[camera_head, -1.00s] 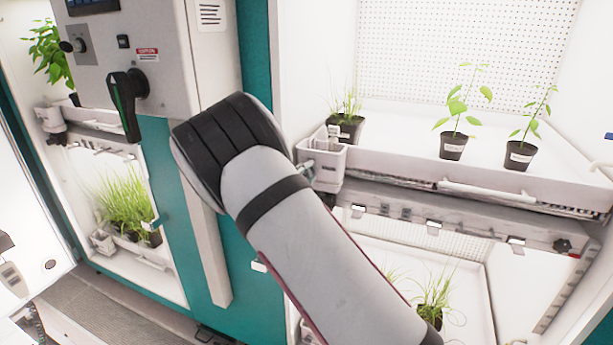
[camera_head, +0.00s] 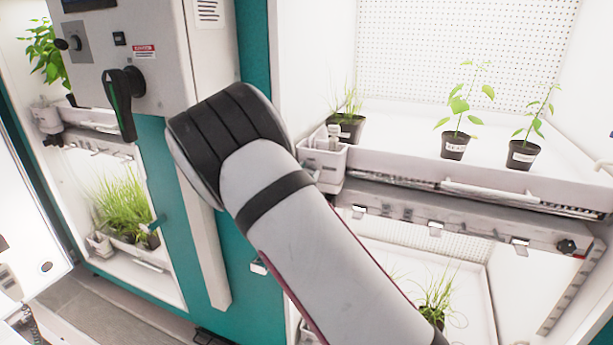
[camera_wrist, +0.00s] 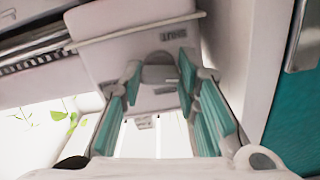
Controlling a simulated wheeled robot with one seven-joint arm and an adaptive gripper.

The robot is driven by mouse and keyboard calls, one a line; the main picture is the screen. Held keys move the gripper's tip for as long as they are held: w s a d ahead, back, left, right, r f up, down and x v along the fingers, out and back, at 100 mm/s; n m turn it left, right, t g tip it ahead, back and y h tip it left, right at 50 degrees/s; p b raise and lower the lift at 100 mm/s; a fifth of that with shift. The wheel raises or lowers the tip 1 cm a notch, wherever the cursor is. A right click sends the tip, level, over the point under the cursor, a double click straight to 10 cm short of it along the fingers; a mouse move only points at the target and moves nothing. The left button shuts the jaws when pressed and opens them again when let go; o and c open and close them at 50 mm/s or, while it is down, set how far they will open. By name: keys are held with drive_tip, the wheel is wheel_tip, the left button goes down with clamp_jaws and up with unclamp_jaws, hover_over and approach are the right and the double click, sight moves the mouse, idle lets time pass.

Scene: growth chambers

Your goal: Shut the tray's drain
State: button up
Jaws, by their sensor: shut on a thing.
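The upper tray (camera_head: 480,188) sits in the right chamber, with a white drain box (camera_head: 321,166) at its left front corner. In the wrist view a pale box with small dark lettering (camera_wrist: 135,25) fills the top middle. In the head view my gripper is hidden behind my arm. I cannot tell the drain's exact setting.
Potted seedlings (camera_head: 455,146) stand on the upper tray. A control cabinet with a black lever (camera_head: 124,103) stands to the left. A lower shelf holds more plants (camera_head: 436,300). A teal panel (camera_wrist: 295,125) borders the right of the wrist view.

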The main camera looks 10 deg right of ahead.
drive_tip(key=shift+f+n, duration=0.15)
drive_tip(key=shift+n, duration=1.05)
drive_tip(key=o, duration=1.2)
drive_tip(key=shift+c, duration=0.2)
drive_tip(key=v, duration=1.2)
